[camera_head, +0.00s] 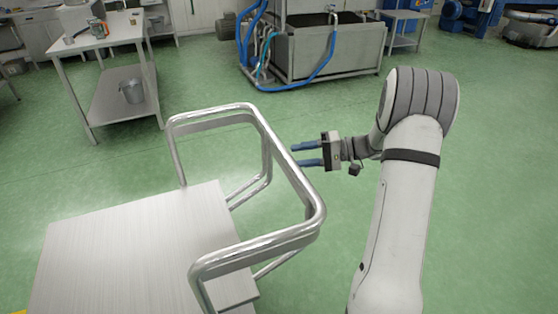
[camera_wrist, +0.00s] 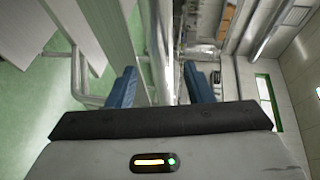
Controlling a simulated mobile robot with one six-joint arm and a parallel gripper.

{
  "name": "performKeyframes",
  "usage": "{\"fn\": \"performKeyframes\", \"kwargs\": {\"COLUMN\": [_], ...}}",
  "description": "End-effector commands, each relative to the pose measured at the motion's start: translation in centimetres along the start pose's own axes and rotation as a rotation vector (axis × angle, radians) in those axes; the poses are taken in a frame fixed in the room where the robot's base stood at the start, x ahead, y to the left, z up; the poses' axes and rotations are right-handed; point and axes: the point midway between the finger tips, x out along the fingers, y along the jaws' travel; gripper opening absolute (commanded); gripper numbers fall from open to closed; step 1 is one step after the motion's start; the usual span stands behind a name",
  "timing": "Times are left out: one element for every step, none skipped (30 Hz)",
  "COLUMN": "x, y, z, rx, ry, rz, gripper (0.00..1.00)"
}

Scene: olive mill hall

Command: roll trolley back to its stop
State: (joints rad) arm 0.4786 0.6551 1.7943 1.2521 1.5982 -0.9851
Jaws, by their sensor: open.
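The trolley is a brushed steel cart; its flat top (camera_head: 140,250) fills the lower left of the head view. Its bent tubular handle (camera_head: 272,138) rises at the end nearer my arm. My gripper (camera_head: 296,155) is open and empty, with blue fingers pointing left at the handle's crossbar. In the wrist view, a shiny tube (camera_wrist: 160,50) appears between the two fingers of my gripper (camera_wrist: 161,86). I cannot tell whether either finger touches it.
A steel table (camera_head: 98,38) with a lower shelf holding a bucket (camera_head: 132,91) stands at the back left. A steel tank (camera_head: 325,50) with blue hoses stands at the back. Green floor (camera_head: 240,88) between them and the trolley is clear. A yellow patch (camera_head: 20,312) shows at the bottom left.

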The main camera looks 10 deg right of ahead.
Motion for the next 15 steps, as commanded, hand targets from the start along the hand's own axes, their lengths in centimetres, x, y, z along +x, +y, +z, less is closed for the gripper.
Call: {"fn": "performKeyframes", "kwargs": {"x": [1.0,1.6,2.2,2.8,3.3,3.9,4.3,4.7,5.1,5.4,5.6,5.9,6.0,6.1,6.2], "y": [-0.2,-0.2,-0.2,-0.2,-0.2,-0.2,-0.2,-0.2,-0.1,-0.1,-0.1,-0.1,-0.1,-0.1,-0.1], "z": [0.1,0.1,0.1,0.1,0.1,0.1,0.1,0.1,0.1,0.1,0.1,0.1,0.1,0.1,0.1], "rx": [0.001,0.001,0.002,0.002,0.002,0.002,0.002,0.001,0.001,0.001,0.001,0.001,0.001,0.001,0.001], "ry": [-0.005,-0.006,-0.005,-0.006,-0.007,-0.006,-0.006,-0.006,-0.006,-0.006,-0.006,-0.005,-0.005,-0.005,-0.005], "rz": [0.000,-0.001,-0.001,0.000,0.000,0.000,0.000,0.000,0.001,0.001,0.001,0.000,0.000,0.000,0.000], "gripper": [0.47,0.47,0.47,0.47,0.47,0.47,0.47,0.47,0.47,0.47,0.47,0.47,0.47,0.47,0.47]}}
